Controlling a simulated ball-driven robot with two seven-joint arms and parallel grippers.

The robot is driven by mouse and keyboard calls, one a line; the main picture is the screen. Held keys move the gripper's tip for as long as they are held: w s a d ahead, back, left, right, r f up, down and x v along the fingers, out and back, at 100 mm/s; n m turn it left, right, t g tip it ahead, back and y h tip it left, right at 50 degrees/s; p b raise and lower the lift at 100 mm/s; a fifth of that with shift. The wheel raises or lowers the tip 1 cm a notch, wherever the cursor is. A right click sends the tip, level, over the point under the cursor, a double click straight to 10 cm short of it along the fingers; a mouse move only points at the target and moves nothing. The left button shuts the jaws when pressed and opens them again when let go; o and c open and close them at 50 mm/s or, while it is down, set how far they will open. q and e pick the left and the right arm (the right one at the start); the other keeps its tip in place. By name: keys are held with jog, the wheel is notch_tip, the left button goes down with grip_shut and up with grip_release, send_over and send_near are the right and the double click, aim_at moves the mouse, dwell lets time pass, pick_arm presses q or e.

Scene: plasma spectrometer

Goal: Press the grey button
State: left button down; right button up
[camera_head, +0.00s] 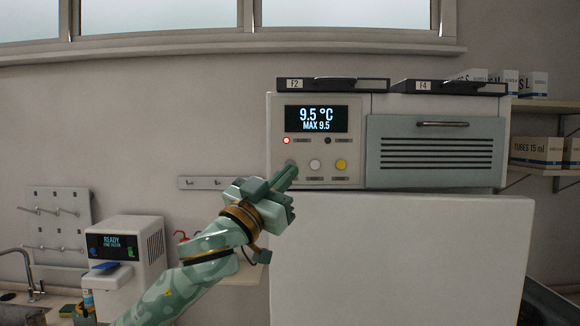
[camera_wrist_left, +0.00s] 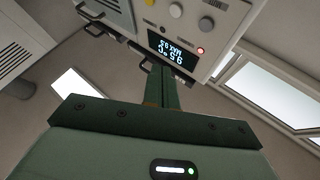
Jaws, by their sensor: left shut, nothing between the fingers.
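The grey button (camera_head: 291,163) sits at the left of a row of three on the front panel of a white unit (camera_head: 380,105), below a red light. My left gripper (camera_head: 290,174) is shut and empty, its fingertips just below the grey button and covering part of its lower edge. I cannot tell whether they touch it. In the left wrist view the grey button (camera_wrist_left: 206,23) lies up and right of the shut fingers. My right gripper is not in view.
A white button (camera_head: 315,165) and a yellow button (camera_head: 341,165) are right of the grey one. The display (camera_head: 316,119) reads 9.5 °C, MAX 9.5. A vented drawer front (camera_head: 437,150) is further right. A small white machine (camera_head: 125,255) stands lower left.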

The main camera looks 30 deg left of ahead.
pick_arm(q)
jog(key=w+a, duration=0.4)
jog(key=w, duration=0.3)
jog(key=shift+a, duration=0.15)
dwell(2.0)
jog(key=shift+w+a+p, duration=0.2)
jog(key=shift+w+p, duration=0.05)
jog(key=shift+p, duration=0.15)
jog(key=shift+w+a, duration=0.2)
jog(key=shift+w, duration=0.15)
dwell(0.5)
dwell(0.3)
jog(key=shift+s+d+p, duration=0.3)
jog(key=shift+s+d, duration=0.1)
jog(key=shift+s, duration=0.3)
